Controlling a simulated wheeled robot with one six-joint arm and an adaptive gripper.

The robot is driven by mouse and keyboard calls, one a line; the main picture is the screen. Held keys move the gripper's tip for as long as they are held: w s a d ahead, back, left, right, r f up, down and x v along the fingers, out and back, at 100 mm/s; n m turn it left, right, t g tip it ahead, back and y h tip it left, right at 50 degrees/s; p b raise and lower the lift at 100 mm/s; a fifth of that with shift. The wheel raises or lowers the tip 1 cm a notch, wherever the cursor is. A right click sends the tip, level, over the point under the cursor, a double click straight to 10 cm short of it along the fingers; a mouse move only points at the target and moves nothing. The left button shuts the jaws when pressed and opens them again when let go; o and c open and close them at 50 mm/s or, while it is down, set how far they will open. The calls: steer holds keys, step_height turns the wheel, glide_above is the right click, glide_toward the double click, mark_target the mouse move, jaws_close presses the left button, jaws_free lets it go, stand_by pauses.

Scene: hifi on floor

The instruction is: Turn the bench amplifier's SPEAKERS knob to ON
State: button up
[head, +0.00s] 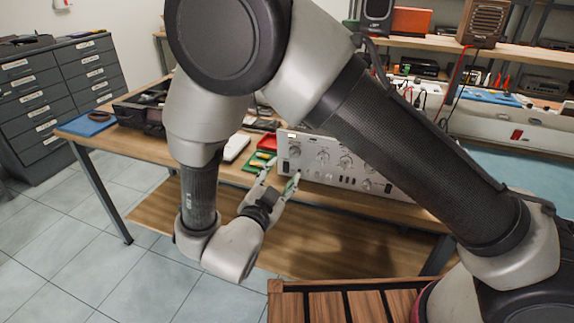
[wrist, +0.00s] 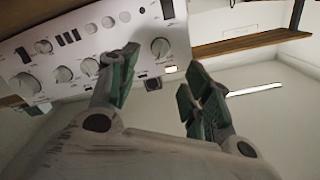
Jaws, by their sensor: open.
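The bench amplifier (head: 335,160) is a pale panel with several knobs and switches, standing on the wooden bench. Its panel also fills the upper left of the wrist view (wrist: 75,45). A large silver knob (wrist: 160,47) sits near the panel's end, beside a small lit lamp (wrist: 170,69). The labels are too small to read, so I cannot tell which knob is SPEAKERS. My gripper (head: 279,181) is open and empty, in front of the amplifier's left end. In the wrist view its green-padded fingers (wrist: 160,88) are apart, with the large knob beyond the gap, apparently untouched.
Green and red trays (head: 258,160) lie left of the amplifier on the bench (head: 160,145). A black box (head: 140,108) stands farther left. A slatted wooden surface (head: 340,303) is at the front. My arm hides part of the amplifier. Tiled floor at left is clear.

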steer(key=v, duration=0.2)
steer(key=shift+s+a, duration=0.1)
steer(key=shift+s, duration=0.25)
